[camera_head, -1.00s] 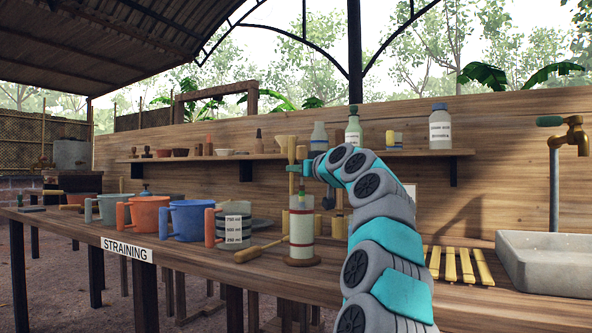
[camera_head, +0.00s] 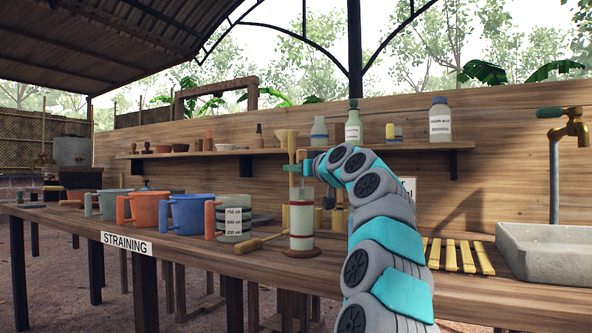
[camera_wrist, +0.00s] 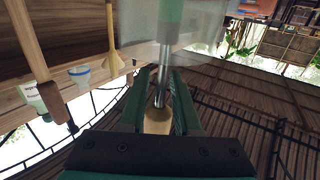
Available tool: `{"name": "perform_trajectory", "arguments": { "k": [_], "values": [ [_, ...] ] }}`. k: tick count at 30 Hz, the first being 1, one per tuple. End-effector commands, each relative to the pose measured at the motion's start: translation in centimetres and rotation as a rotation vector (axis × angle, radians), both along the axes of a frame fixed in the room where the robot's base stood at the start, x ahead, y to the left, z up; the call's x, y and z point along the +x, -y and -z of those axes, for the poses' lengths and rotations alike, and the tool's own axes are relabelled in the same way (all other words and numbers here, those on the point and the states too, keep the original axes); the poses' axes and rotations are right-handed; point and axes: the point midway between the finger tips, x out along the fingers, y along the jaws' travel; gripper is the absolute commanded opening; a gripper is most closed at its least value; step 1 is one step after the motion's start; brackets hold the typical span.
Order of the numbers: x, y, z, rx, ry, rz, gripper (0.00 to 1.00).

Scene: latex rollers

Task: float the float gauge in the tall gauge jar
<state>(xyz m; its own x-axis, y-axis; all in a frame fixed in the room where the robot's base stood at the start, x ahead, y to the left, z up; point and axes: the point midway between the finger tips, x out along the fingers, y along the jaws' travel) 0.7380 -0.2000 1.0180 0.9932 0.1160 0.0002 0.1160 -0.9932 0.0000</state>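The tall gauge jar (camera_head: 301,242) stands upright on the bench, a clear cylinder with red bands on a round brown foot. My gripper (camera_head: 303,168) is right above its mouth. In the wrist view my gripper (camera_wrist: 163,78) is shut on the thin metal stem of the float gauge (camera_wrist: 163,60). A green part of the gauge is beyond the fingertips, with the clear jar wall around or behind it; a wooden end is between the fingers. In the head view the gauge (camera_head: 292,143) looks upright. I cannot tell how deep its lower end sits in the jar.
A wooden-handled tool (camera_head: 258,243) lies left of the jar. A grey measuring jug (camera_head: 233,222), blue mug (camera_head: 188,218) and orange mug (camera_head: 146,211) stand further left. Yellow slats (camera_head: 458,256) and a sink (camera_head: 545,255) are to the right. A shelf (camera_head: 275,153) with bottles runs behind.

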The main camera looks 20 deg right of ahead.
Motion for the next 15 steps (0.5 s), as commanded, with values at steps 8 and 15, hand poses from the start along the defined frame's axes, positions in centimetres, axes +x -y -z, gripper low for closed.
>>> {"name": "perform_trajectory", "arguments": {
  "k": [8, 15],
  "values": [
    [-0.01, 0.01, 0.00, 0.000, 0.000, 0.000, 0.44],
    [-0.58, 0.13, -0.06, 0.001, 0.001, 0.000, 0.44]
  ]
}}
